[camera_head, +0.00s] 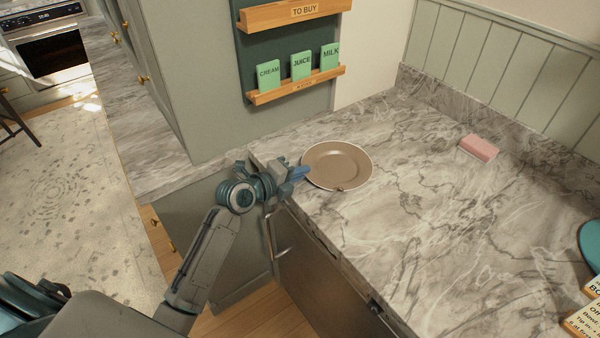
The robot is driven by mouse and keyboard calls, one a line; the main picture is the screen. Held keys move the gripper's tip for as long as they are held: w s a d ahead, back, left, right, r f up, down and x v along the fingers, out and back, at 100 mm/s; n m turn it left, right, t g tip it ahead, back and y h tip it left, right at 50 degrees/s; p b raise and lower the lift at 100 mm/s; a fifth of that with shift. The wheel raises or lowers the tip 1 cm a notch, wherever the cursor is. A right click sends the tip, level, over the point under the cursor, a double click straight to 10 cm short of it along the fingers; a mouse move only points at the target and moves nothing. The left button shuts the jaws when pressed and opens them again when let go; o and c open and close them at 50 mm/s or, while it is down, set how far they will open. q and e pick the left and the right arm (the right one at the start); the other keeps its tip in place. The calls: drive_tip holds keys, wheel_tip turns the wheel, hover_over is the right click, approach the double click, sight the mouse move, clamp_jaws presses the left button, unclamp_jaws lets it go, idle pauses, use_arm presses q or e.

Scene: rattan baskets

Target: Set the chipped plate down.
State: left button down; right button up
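The chipped plate (337,165) is round and brown with a pale rim and lies level at the far left end of the marble counter (430,220). A small dark mark, perhaps the chip, shows on its near rim. I cannot tell whether its underside fully touches the marble. My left gripper (297,173) is at the plate's left rim, with a blue fingertip right beside or against it. The view does not show whether the fingers are closed on the rim. My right gripper is not in view.
A pink block (478,148) lies toward the back right of the counter. A teal item (590,244) and printed cards (583,320) are at the right edge. A wall rack (296,86) with green cards hangs behind the plate. The middle of the counter is clear.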

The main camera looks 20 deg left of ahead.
use_arm(q)
drive_tip(key=shift+f, duration=0.2)
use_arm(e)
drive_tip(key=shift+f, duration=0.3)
use_arm(q)
drive_tip(key=c, duration=1.6)
unclamp_jaws()
drive_tip(key=shift+d, duration=0.1)
drive_tip(key=shift+o, duration=0.2)
drive_tip(key=shift+f, duration=0.15)
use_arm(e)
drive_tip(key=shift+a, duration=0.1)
